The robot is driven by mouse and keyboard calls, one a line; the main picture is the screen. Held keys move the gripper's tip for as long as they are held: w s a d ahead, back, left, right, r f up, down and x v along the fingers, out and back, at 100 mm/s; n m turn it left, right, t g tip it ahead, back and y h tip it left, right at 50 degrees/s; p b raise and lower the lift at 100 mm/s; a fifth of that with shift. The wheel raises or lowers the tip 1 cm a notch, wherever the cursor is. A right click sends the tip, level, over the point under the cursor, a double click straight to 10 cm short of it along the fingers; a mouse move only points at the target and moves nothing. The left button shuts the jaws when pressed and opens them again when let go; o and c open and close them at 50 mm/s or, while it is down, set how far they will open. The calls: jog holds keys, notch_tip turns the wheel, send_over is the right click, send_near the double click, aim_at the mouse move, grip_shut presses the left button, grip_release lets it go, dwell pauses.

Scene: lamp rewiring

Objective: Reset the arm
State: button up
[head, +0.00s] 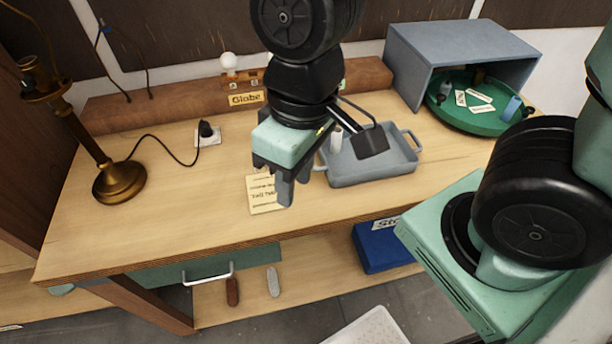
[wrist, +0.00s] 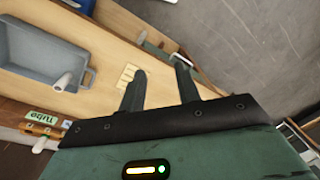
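My gripper (head: 275,188) hangs over the middle of the wooden workbench (head: 120,235), in front of the grey tray and above a paper note (head: 263,198). In the wrist view my gripper (wrist: 160,74) shows two dark fingers standing apart with nothing between them. The note (wrist: 127,76) lies beyond the left finger there. The gripper partly covers the note in the head view. My arm comes down from the top of the head view.
A grey tray (head: 375,178) holds a white tube (wrist: 65,82). A brass lamp (head: 118,182) stands left, its cord running to a black plug (head: 206,129). A grey hood (head: 450,45) covers part of a green round tray (head: 455,115). A globe bulb (head: 228,62) stands at the back.

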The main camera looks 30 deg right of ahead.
jog(key=shift+s+d+r+n+h, duration=0.15)
jog(key=shift+s+r+n, duration=0.1)
jog(key=shift+s+n, duration=0.25)
jog(key=shift+s+d+r+n+h, duration=0.15)
jog(key=shift+s+r+n, duration=0.15)
jog(key=shift+s, duration=0.25)
jog(key=shift+a, duration=0.1)
notch_tip(320, 180, down, 6)
jog(key=b, duration=0.6)
